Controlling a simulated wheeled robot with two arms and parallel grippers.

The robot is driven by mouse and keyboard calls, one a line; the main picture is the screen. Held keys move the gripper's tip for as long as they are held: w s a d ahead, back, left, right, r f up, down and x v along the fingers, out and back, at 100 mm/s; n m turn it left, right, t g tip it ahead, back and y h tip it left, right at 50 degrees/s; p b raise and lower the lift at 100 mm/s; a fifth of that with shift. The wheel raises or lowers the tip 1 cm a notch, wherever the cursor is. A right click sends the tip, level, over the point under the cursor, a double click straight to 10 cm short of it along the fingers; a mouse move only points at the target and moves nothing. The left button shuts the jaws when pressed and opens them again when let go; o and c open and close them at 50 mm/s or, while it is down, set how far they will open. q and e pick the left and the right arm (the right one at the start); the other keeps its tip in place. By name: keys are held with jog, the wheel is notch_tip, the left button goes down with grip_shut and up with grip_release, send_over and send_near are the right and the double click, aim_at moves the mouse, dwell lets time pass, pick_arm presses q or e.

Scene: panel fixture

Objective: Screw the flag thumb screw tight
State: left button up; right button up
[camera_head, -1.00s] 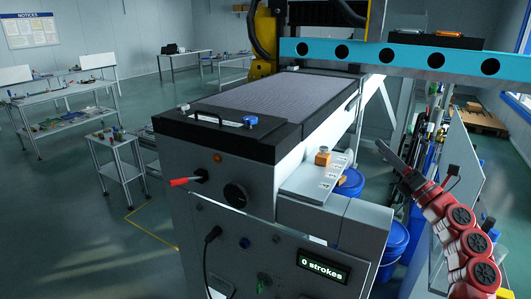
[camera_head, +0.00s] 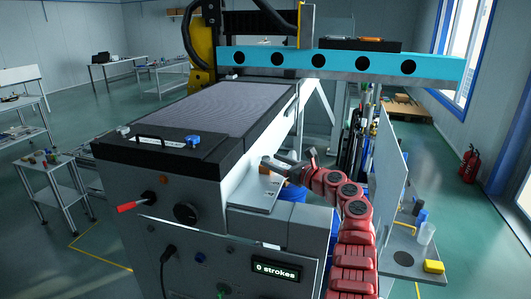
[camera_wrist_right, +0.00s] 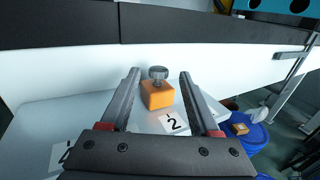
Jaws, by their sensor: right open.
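A grey knurled thumb screw (camera_wrist_right: 158,73) stands on top of an orange block (camera_wrist_right: 157,95) in the right wrist view. The block sits on a pale side shelf (camera_wrist_right: 110,112) with printed number labels, against the machine's white side. In the head view my right gripper (camera_head: 272,161) is over this shelf (camera_head: 258,195), and it partly hides the orange block (camera_head: 264,170). My right gripper (camera_wrist_right: 160,76) is open; in the wrist view its fingers lie left and right of the screw, with gaps on both sides. My left gripper is not in view.
The machine front carries a red lever (camera_head: 127,206), a black knob (camera_head: 185,212) and a display (camera_head: 275,271) reading "0 strokes". A blue knob (camera_head: 192,140) is on its top edge. A turquoise beam (camera_head: 340,64) crosses behind. A side table (camera_head: 405,262) stands at right.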

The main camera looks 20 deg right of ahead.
aim_at(266, 157)
jog(key=shift+x, duration=1.95)
jog(key=shift+a, duration=0.1)
jog(key=shift+s, duration=0.1)
grip_shut()
